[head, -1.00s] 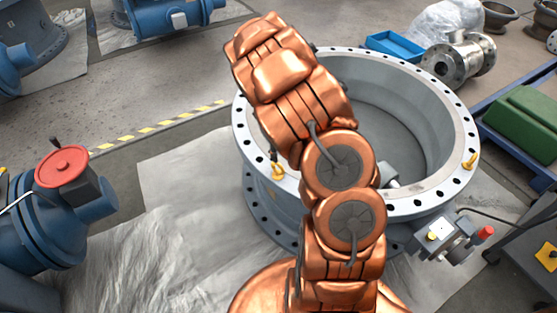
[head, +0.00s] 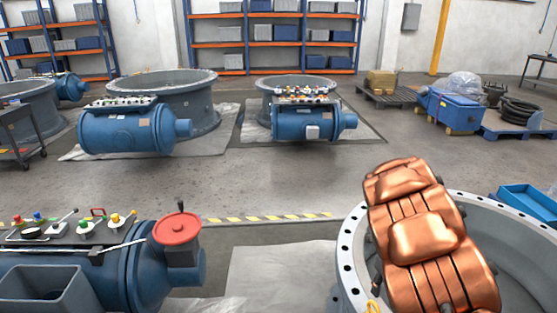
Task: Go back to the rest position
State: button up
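My copper-coloured arm rises at the lower right in the head view, in front of a large grey flanged valve ring (head: 347,262). The arm covers part of the ring's rim and its inside. My gripper is not visible in this view. A blue actuator (head: 135,275) with a red handwheel (head: 178,228) stands at the lower left, apart from my arm.
A yellow-striped floor line (head: 265,217) crosses behind the ring. Two blue actuators (head: 125,130) (head: 305,122) with grey rings stand farther back. A blue tray (head: 528,203) is at the right edge. Shelves (head: 275,30) line the back wall. The middle floor is clear.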

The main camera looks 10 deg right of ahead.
jog(key=s+a+r+n+p, duration=0.2)
jog(key=s+a+r+n, duration=0.45)
jog(key=r, duration=0.25)
jog(key=s+a+r+n+p, duration=0.2)
jog(key=s+a+r+n, duration=0.35)
jog(key=r+n, duration=0.35)
jog(key=s+a+r+n+p, duration=0.1)
jog(key=s+a+r+n, duration=0.2)
jog(key=s+n, duration=0.3)
jog(key=s+a+r+n+g+p, duration=0.1)
jog(key=s+a+r+n+p, duration=0.1)
jog(key=s+n, duration=0.3)
jog(key=s+a+r+n+p, duration=0.1)
jog(key=s+a+r+n, duration=0.3)
jog(key=s+n, duration=0.2)
jog(key=shift+s+r+n+g, duration=0.3)
jog(key=shift+n+g, duration=0.05)
jog(key=shift+g, duration=0.05)
jog(key=shift+a, duration=0.1)
